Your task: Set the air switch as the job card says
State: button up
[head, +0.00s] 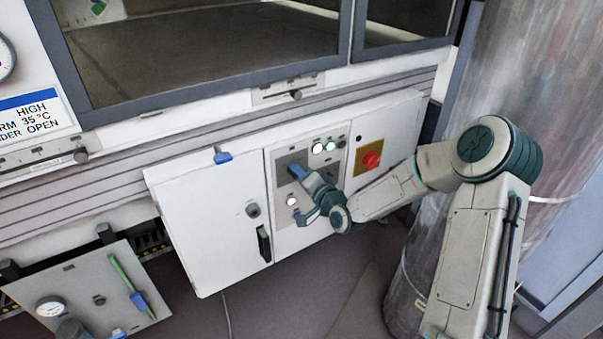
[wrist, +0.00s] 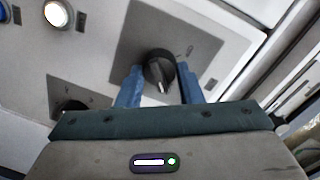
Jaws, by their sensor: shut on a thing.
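My gripper (head: 298,172) is at the white control panel (head: 320,215) in the head view, its blue fingers against the upper grey plate. In the wrist view its two blue fingers (wrist: 160,86) are closed on either side of a black rotary knob (wrist: 160,68), which has a pale pointer mark. The knob sits on a dark grey plate (wrist: 135,35). Small marks on the plate are too small to read. The card (head: 38,115) at the left shows "HIGH", "35 °C" and "OPEN"; its left part is cut off.
A second dark knob (wrist: 70,106) is partly hidden by my gripper. A white lamp (wrist: 57,14) is lit. The head view shows a lit green lamp (head: 331,146) and a red button on yellow (head: 371,160). A gauge panel (head: 95,298) stands lower left.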

jog(key=shift+s+a+r, duration=0.1)
jog(key=shift+a+r, duration=0.05)
jog(key=shift+a, duration=0.15)
jog(key=o, duration=1)
jog(key=shift+a, duration=0.1)
jog(key=p+v, duration=0.2)
jog(key=v, duration=1.2)
